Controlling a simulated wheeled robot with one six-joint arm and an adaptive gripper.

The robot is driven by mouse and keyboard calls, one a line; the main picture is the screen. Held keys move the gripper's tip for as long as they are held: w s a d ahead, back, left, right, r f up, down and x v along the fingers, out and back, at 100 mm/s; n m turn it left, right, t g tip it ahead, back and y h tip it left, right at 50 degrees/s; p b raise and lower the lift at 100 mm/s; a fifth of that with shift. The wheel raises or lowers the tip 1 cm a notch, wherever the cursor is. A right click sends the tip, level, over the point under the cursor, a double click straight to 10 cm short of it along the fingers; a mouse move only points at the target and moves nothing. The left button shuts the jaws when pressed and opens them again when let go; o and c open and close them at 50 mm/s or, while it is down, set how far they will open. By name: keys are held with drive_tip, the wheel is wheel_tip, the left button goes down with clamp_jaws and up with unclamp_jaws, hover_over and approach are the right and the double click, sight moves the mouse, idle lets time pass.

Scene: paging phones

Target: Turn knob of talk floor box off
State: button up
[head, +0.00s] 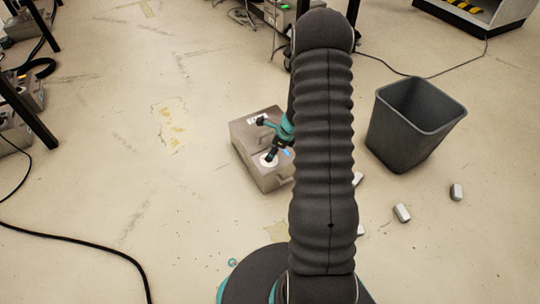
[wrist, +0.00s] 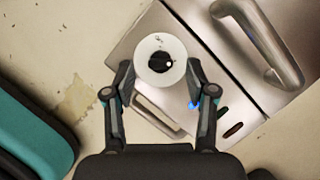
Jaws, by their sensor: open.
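A grey metal floor box (head: 246,148) stands on the floor left of my arm in the head view. Its top carries a round white dial (head: 269,160), partly hidden by my gripper. In the wrist view the white dial (wrist: 147,76) has a dark round knob (wrist: 158,62) at its centre. My gripper (wrist: 159,73) is open, with one finger on each side of the dial and nothing held. I cannot tell how high the fingertips are above the box. My gripper (head: 267,139) also shows over the box in the head view.
A metal handle (wrist: 262,45) rises beside the dial. A blue light (wrist: 194,106) and a dark red slot (wrist: 233,130) are on the box. A grey bin (head: 412,128) and several small pale blocks (head: 402,212) are right of my arm. A black cable (head: 85,245) crosses the left floor.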

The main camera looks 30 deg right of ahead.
drive_tip(key=shift+x, duration=0.95)
clamp_jaws()
